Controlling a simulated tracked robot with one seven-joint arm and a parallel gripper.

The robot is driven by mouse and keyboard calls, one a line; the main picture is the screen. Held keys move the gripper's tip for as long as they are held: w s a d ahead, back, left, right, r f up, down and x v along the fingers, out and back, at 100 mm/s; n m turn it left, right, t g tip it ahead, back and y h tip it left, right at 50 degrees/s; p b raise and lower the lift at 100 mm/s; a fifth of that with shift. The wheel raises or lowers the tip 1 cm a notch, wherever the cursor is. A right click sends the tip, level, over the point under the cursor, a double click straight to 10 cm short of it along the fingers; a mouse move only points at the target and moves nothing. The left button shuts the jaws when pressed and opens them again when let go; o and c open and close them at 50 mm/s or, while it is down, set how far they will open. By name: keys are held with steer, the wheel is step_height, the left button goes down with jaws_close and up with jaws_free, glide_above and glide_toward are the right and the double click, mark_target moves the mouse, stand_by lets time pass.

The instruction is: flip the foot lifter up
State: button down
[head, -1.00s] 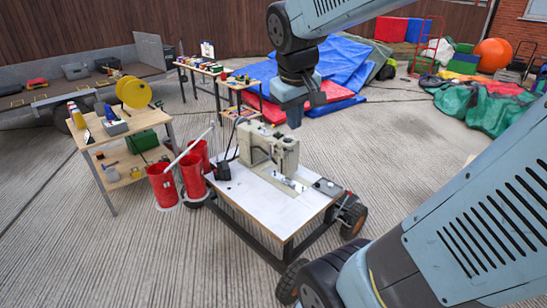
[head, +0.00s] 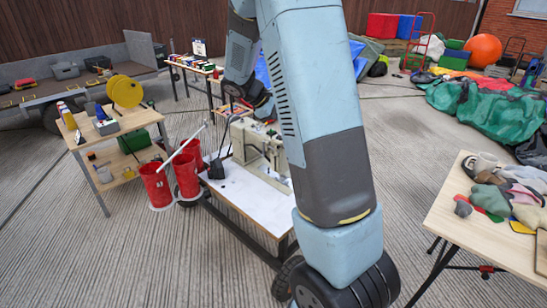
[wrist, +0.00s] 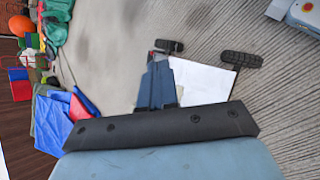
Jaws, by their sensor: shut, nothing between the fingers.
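The cream sewing machine (head: 247,140) stands on the white-topped wheeled cart (head: 228,190) in the head view. My arm crosses in front of it and hides its right part. I cannot make out the foot lifter in either view. My gripper (wrist: 158,62) shows in the wrist view, its fingers together and empty. Behind them is part of the white cart top (wrist: 203,82), apart from the fingertips as far as I can tell. The sewing machine does not show in the wrist view. In the head view my gripper is hidden behind my arm.
Red buckets (head: 156,185) stand left of the cart, beside a wooden table (head: 108,130) with a yellow reel. A table with cloth pieces (head: 470,228) stands at the right. Folded green fabric (head: 490,108) lies at the back right. Ribbed concrete between them is clear.

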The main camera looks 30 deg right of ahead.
steer(key=w+d+f+n+t+h, duration=0.25)
steer(key=w+f+n+h, duration=0.35)
steer(key=w+f, duration=0.6)
steer(key=w+d+f+n+t+h, duration=0.3)
steer(key=w+f+n, duration=0.45)
steer(key=f, duration=0.85)
steer(key=w+a+f+n+t, duration=0.1)
steer(key=f+n+t, duration=0.2)
steer(key=f, duration=0.3)
steer(key=w+a+f+n+t, duration=0.2)
steer(key=f+n+t, duration=0.2)
steer(key=f+n, duration=0.1)
steer(key=shift+a+f+y, duration=0.3)
steer(key=shift+f, duration=0.4)
steer(key=shift+t, duration=0.25)
steer(key=a+r+x, duration=0.1)
steer(key=r+x, duration=0.1)
steer(key=x, duration=1)
steer(key=shift+w+d+r, duration=0.3)
steer(key=shift+d+r, duration=0.1)
